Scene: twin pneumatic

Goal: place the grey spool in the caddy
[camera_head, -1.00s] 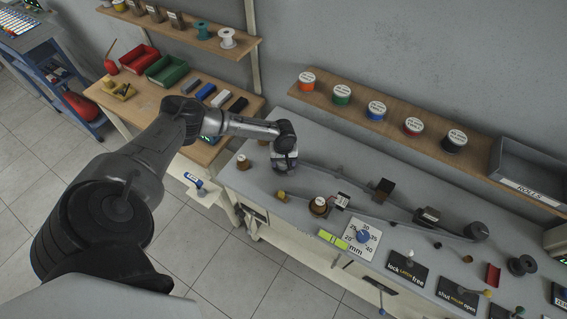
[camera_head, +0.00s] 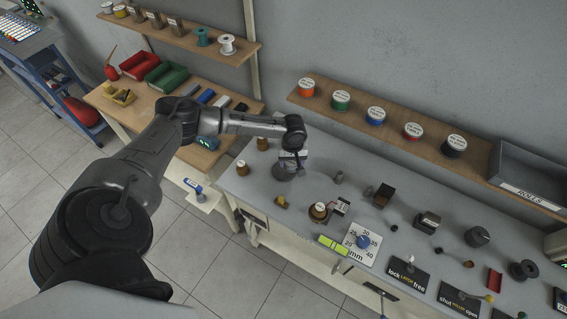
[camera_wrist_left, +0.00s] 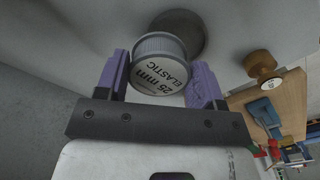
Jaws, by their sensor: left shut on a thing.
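My left gripper (camera_head: 289,166) is over the left part of the grey bench. In the left wrist view its purple fingers (camera_wrist_left: 158,75) are shut on a grey spool (camera_wrist_left: 164,62) with a white label reading "25 mm ELASTIC". In the head view the spool is mostly covered by the gripper and sits close to the bench top; I cannot tell whether it touches. A dark round shape lies behind it in the wrist view. I cannot tell for sure which thing is the caddy. My right gripper is not in view.
Several labelled spools stand on the wooden shelf (camera_head: 393,138), beside a grey bin marked "ROLLS" (camera_head: 530,193). A brown-based knob (camera_head: 242,168), a dial plate (camera_head: 352,252), dark blocks and a dark spool (camera_head: 523,270) occupy the bench. The wooden table (camera_head: 140,112) at left holds trays.

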